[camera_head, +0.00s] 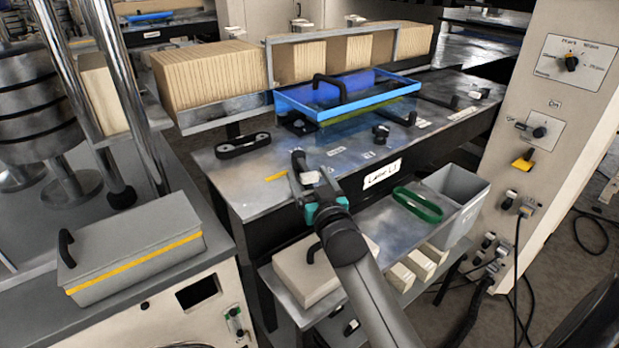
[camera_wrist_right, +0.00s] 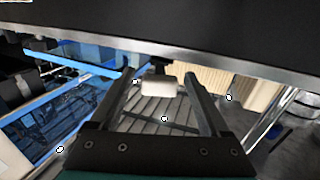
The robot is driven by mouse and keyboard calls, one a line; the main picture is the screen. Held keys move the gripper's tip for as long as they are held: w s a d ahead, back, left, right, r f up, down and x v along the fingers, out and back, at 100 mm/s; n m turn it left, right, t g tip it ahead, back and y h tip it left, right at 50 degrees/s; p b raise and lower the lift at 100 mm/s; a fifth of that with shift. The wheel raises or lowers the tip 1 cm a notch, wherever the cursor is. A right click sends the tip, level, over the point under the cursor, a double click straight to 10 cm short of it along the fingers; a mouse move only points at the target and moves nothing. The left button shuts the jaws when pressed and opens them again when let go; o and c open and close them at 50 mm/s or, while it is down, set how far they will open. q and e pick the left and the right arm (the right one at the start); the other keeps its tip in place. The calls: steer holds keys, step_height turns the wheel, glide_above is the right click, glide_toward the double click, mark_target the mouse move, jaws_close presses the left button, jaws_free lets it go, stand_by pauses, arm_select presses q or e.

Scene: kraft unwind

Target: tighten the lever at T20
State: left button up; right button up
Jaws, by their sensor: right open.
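My right gripper (camera_head: 312,178) reaches over the front of the grey machine bench (camera_head: 235,185) in the head view, beside the Lane L1 sign (camera_head: 382,173). In the right wrist view its two fingers (camera_wrist_right: 160,78) are apart, with a pale block-like knob (camera_wrist_right: 160,88) showing between them. The knob joins a dark stem above it; I cannot tell whether the fingers touch it. No tag reading T20 can be made out, so I cannot tell surely that this knob is its lever. My left gripper is not in view.
A blue-rimmed clear guard (camera_head: 345,95) with a black handle stands behind the gripper. A black-knobbed part (camera_head: 381,133) is to its right. A shelf below holds a green ring (camera_head: 417,204) and a grey bin (camera_head: 455,190). A control panel (camera_head: 570,60) stands at right.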

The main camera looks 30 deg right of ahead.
steer(key=shift+c, duration=0.2)
jaws_close()
stand_by(0.3)
stand_by(0.8)
